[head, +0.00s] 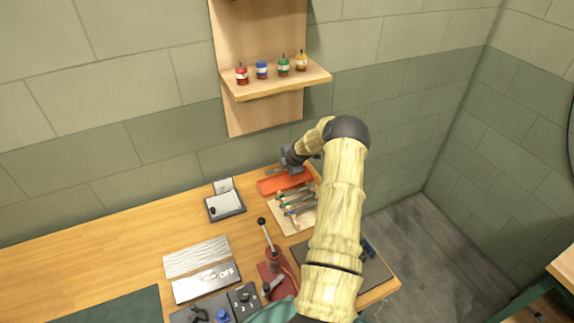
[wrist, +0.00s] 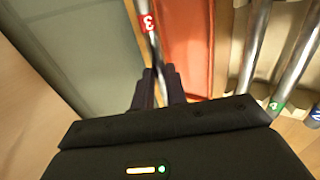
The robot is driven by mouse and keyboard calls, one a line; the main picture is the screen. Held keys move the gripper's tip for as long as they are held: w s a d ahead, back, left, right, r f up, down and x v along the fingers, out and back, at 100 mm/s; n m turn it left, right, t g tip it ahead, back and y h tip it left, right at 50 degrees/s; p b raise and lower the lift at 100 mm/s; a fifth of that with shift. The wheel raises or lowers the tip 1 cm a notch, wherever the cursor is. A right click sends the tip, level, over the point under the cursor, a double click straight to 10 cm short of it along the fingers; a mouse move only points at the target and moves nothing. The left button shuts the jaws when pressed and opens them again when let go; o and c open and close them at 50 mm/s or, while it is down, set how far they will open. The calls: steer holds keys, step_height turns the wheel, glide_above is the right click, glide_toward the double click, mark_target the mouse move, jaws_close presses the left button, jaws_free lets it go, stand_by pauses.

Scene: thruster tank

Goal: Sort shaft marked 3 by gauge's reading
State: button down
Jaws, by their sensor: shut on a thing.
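The shaft marked 3 (wrist: 155,48) is a thin metal rod with a red label reading 3, seen in the wrist view. My gripper (wrist: 157,90) is shut on it, with the rod running between the two dark fingers. In the head view my gripper (head: 290,160) is at the back of the bench, over or just behind an orange-red tray (head: 270,187). The tray also shows in the wrist view (wrist: 187,45), beside the held shaft. Other shafts lie on a pale rack (head: 283,222); one has a green label 4 (wrist: 274,106). I cannot identify the gauge or its reading.
A small grey tray (head: 225,206) with a dark knob stands left of the orange-red tray. A wall shelf (head: 275,83) holds several small bottles above.

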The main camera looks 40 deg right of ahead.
mark_target(286, 182)
steer(key=shift+f+b, duration=2.15)
steer(key=shift+f, duration=1.4)
steer(key=c, duration=1.4)
jaws_free()
steer(key=shift+c, duration=0.2)
steer(key=shift+o, duration=0.5)
steer(key=shift+s+f, duration=0.1)
steer(key=shift+s+a+f, duration=0.1)
steer(key=shift+s+f, duration=0.1)
steer(key=shift+f, duration=0.05)
steer(key=b+v, duration=0.3)
steer(key=v, duration=1.4)
steer(key=shift+w+r, duration=0.15)
steer(key=shift+r, duration=0.45)
